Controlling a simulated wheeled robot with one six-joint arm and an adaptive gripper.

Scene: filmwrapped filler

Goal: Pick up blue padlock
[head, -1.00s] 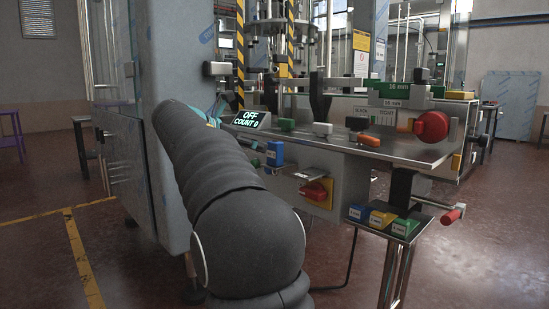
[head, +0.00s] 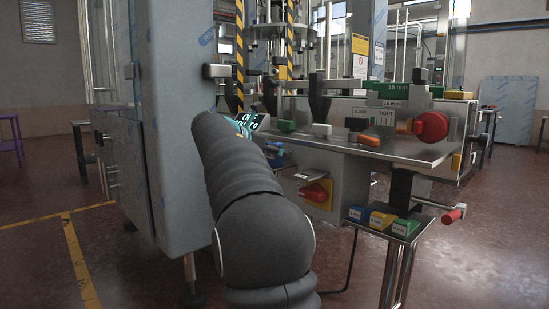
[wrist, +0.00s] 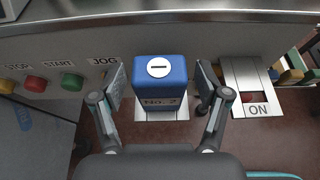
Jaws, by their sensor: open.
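The blue padlock (wrist: 160,72) is a blue block with a slotted round keyhole on its top and a "No. 2" label on its front. It is at the machine's front panel, before a pale plate (wrist: 160,113). My gripper (wrist: 161,84) is open, with one finger on each side of the padlock. I cannot tell whether either finger touches it. In the head view, the padlock (head: 273,154) is partly hidden by my arm, and my gripper is hidden there too.
Stop, start and jog buttons (wrist: 71,82) sit left of the padlock. An "ON" plate (wrist: 252,88) is at its right. In the head view are a red rotary switch (head: 313,192), a metal worktop (head: 400,149) and a small stand (head: 372,229) with coloured blocks.

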